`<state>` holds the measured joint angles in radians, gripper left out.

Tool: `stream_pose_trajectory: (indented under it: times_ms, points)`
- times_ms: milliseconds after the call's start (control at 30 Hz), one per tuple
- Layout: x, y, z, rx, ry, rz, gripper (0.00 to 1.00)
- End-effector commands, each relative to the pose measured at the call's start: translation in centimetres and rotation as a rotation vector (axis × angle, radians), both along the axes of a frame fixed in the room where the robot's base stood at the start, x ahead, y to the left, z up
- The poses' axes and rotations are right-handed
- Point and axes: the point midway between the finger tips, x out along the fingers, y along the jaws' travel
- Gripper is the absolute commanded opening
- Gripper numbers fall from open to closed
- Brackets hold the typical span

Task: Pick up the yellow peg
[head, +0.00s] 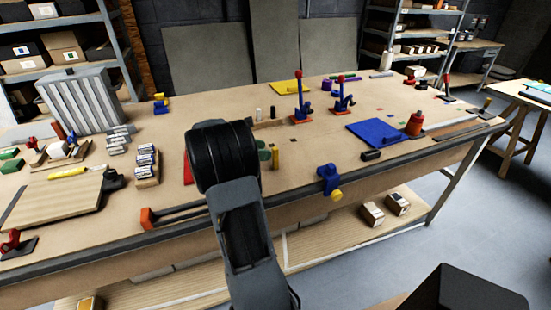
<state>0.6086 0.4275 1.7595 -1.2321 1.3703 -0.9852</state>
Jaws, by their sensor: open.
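A small upright yellow peg (275,157) stands on the workbench (330,140) just right of my arm's black joint. A dark green piece is beside it, partly hidden by the joint. My arm rises from the bottom centre and covers part of the bench. My gripper's fingers do not show; they are hidden or out of the picture. A longer yellow piece also lies on the wooden board (60,200) at the left.
A blue clamp with a yellow knob (336,196) sits on the bench's front edge. Red-and-blue toggle clamps (301,108), a blue plate (378,132) and a red bottle (414,124) stand behind and right. A ribbed grey box (80,100) is at the back left.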

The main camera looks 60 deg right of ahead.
Motion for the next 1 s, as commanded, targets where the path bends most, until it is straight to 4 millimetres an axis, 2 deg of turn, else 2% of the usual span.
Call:
stream_pose_trajectory:
  times_ms: [100,367,700,1000]
  points:
    - [-0.8,-1.0,-0.5,0.001,0.000,-0.002,0.51]
    - [-1.6,-2.1,-1.1,0.002,-0.001,-0.002,0.51]
    - [-3.8,-5.1,-2.6,0.001,-0.002,0.000,0.51]
    - [-4.0,-5.4,-2.8,0.001,-0.002,0.001,0.51]
